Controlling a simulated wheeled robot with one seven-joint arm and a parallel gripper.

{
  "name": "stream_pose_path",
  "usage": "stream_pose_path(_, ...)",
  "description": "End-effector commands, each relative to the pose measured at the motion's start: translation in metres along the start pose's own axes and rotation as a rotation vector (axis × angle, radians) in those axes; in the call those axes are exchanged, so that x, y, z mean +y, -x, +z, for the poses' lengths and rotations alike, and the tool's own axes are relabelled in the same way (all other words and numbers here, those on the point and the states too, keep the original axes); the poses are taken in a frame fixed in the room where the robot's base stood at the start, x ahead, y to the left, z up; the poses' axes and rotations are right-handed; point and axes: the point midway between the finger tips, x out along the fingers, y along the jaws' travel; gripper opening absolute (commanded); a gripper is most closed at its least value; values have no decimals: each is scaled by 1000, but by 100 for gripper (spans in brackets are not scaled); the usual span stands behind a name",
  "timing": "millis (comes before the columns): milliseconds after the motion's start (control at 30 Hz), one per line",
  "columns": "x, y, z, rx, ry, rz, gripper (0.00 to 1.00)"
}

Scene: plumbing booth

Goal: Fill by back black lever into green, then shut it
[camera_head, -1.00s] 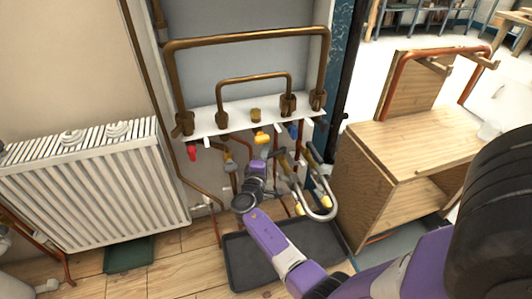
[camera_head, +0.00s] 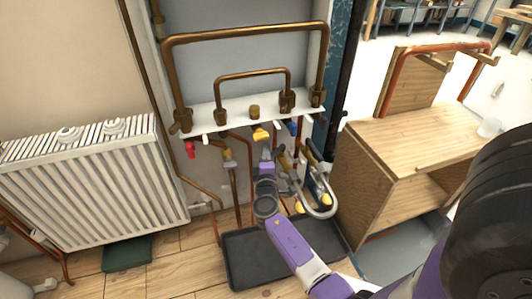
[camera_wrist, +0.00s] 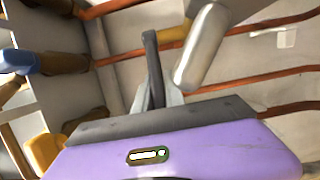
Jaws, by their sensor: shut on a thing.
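My gripper (camera_head: 267,157) is among the pipes and valves under the white shelf, to the left of a looped silver hose (camera_head: 323,212). In the wrist view my gripper (camera_wrist: 154,98) is shut on a narrow dark bar, which looks like a black lever (camera_wrist: 151,55). A silver cylinder (camera_wrist: 202,45) is just to the right of the bar. In the head view my wrist hides much of the lever. I cannot tell how far it is turned. No gauge or green marking can be made out among the pipes.
A red-handled valve (camera_head: 190,150) and a yellow fitting (camera_head: 261,134) hang below the white shelf (camera_head: 235,114). A dark tray (camera_head: 240,262) lies on the floor. A white radiator (camera_head: 90,195) stands at left, a wooden bench (camera_head: 420,140) at right.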

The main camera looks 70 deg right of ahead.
Motion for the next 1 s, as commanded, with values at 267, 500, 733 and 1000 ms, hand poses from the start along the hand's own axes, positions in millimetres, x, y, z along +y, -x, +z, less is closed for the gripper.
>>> stream_pose_path(267,-2,0,0,-1,1,-2,36)
stream_pose_path(500,-1,0,0,-2,1,-1,36)
stream_pose_path(733,0,14,-1,2,3,-2,36)
stream_pose_path(1000,0,58,0,1,2,-3,36)
